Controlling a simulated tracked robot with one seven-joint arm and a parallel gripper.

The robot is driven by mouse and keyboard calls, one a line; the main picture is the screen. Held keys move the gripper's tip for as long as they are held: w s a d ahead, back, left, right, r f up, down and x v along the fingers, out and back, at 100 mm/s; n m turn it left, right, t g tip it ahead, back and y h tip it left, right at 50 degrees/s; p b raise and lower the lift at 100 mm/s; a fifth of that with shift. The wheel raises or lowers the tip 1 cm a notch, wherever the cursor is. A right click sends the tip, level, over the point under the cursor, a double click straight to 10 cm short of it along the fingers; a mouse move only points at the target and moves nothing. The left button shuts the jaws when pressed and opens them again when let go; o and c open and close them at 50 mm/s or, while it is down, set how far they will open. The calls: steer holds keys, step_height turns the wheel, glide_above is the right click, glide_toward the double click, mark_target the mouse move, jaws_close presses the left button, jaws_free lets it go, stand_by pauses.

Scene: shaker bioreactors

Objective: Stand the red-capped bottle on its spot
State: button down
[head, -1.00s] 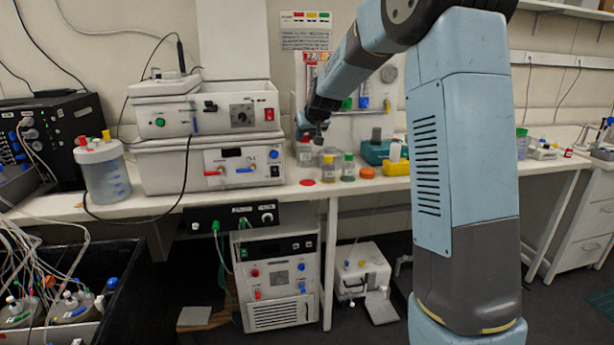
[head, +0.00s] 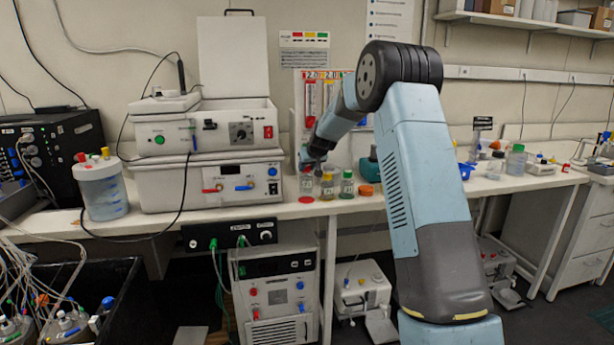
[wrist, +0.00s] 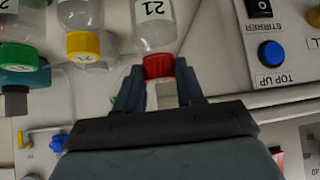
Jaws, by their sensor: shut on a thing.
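The red-capped bottle (head: 306,186) is clear with a white label. It hangs upright from my gripper (head: 313,163), just above or behind a red round spot (head: 306,200) on the bench; I cannot tell whether its base touches the bench. In the wrist view my gripper (wrist: 158,82) is shut on the red cap (wrist: 158,66), one finger on each side. The bottle's body (wrist: 155,28) runs out of the top of that view, so its base is hidden there.
A yellow-capped bottle (head: 327,187) and a green-capped bottle (head: 347,185) stand close to the right. An orange lid (head: 366,190) lies beyond them. A stacked white shaker unit (head: 215,180) stands close to the left. The bench front edge is just ahead of the spot.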

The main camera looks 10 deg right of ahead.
mark_target(308, 173)
steer(key=shift+w+d+f, duration=0.1)
steer(key=shift+w+f, duration=0.15)
steer(key=shift+f, duration=0.15)
steer(key=shift+w+f, duration=0.15)
steer(key=shift+f, duration=1.4)
steer(key=c, duration=0.7)
jaws_free()
